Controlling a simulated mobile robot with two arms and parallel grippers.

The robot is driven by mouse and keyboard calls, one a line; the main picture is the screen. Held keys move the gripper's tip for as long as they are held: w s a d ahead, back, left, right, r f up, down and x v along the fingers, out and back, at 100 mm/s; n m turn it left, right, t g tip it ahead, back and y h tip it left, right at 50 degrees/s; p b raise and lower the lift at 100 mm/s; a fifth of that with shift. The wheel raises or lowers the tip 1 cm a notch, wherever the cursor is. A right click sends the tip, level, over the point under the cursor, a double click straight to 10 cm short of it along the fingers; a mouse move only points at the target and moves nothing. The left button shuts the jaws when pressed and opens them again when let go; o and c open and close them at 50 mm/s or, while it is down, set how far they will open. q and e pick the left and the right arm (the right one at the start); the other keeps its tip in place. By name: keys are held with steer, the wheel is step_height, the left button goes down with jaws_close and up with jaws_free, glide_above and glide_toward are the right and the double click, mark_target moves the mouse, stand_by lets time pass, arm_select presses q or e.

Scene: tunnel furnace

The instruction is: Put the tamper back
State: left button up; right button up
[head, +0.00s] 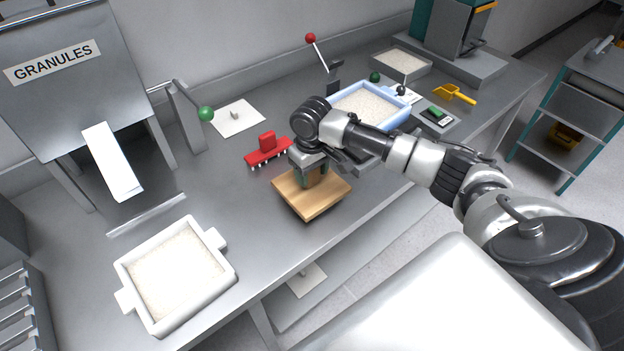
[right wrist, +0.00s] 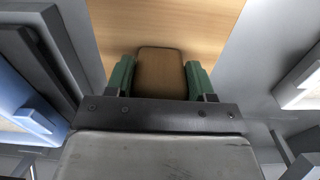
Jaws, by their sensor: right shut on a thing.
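The tamper (head: 308,203) is a flat square wooden board with a wooden block handle on top. My right gripper (head: 314,174) is above it, shut on the handle. In the right wrist view the handle (right wrist: 161,72) sits between the green finger pads of my gripper (right wrist: 161,82), with the pale board (right wrist: 222,40) beyond. The board looks about level near the front of the grey bench. I cannot tell whether it touches the bench top. My left gripper is not in view.
A white tray of granules (head: 129,265) stands front left, below the granules hopper (head: 50,90). A red toothed tool (head: 268,157) lies just behind the tamper. A blue tray of granules (head: 337,92) and a yellow scoop (head: 454,96) are to the right. Bare bench (head: 235,210) lies left of the tamper.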

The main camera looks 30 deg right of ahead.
mark_target(312, 182)
steer(key=shift+f+p, duration=0.3)
steer(key=shift+f, duration=1.5)
steer(key=o, duration=0.8)
steer(key=shift+f, duration=0.15)
steer(key=shift+o, duration=0.2)
step_height(312, 182, up, 12)
steer(key=shift+s+r+b, duration=0.1)
steer(key=shift+r+b, duration=0.1)
steer(key=shift+b, duration=0.4)
